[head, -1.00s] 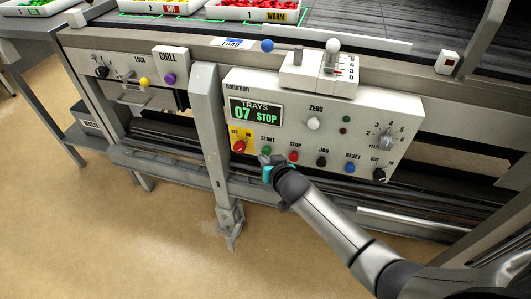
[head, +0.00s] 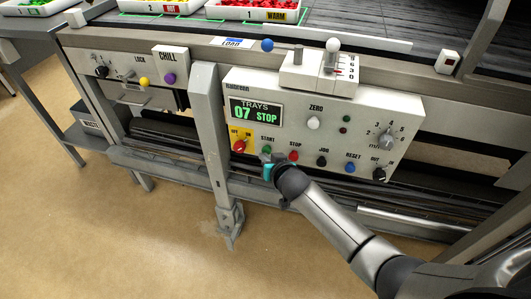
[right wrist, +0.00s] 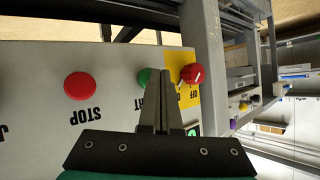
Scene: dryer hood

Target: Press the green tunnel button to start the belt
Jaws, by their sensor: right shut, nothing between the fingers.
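The green START button (head: 266,149) is on the front of the pale control panel, below the trays display (head: 254,113), which reads 07 STOP. My right gripper (head: 267,160) is just below and in front of it, shut and empty. In the right wrist view the closed fingertips (right wrist: 161,73) point at the panel and overlap the right edge of the green button (right wrist: 144,77), partly hiding it. I cannot tell whether they touch it. My left gripper is not in view.
The red rotary switch (head: 240,146) and the red STOP button (head: 293,156) are close on either side. Black JOG (head: 322,161) and blue RESET (head: 348,167) buttons lie farther right. A grey post (head: 211,130) stands left of the panel.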

